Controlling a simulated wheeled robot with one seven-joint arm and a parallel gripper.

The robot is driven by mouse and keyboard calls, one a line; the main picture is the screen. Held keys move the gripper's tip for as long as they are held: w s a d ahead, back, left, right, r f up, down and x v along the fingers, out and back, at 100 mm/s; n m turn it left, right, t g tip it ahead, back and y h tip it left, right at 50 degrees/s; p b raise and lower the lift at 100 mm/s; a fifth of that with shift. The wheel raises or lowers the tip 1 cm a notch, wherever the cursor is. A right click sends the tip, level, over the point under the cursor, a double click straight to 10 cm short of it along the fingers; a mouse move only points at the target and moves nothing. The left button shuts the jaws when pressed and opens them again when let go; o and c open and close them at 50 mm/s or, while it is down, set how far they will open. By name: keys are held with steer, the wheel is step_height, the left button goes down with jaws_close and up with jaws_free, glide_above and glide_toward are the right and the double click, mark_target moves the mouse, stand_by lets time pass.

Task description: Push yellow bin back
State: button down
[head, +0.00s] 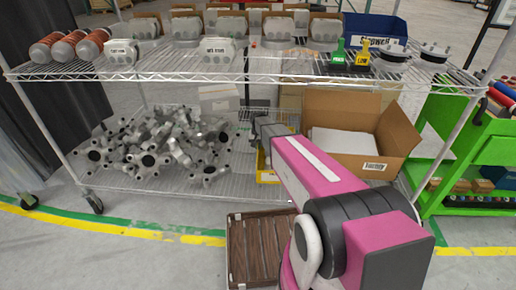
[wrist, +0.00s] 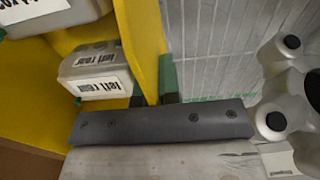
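The yellow bin (head: 262,167) stands on the lower wire shelf, mostly hidden behind my arm in the head view. In the wrist view its yellow wall (wrist: 139,28) runs up between my fingers, with grey labelled parts (wrist: 97,72) inside the bin to the left. My gripper (wrist: 155,88) has green-tipped fingers, one on each side of this wall, and they appear closed on it. In the head view the fingertips are hidden behind my arm.
A pile of grey metal parts (head: 160,150) lies on the shelf left of the bin. An open cardboard box (head: 397,130) stands to the right. The upper shelf (head: 270,66) lies overhead. A brown slatted crate (head: 255,250) is in front on the floor.

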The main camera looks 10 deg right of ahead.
steer(key=c, duration=1.2)
jaws_free()
steer(key=shift+c, duration=0.2)
steer(key=shift+r, duration=0.15)
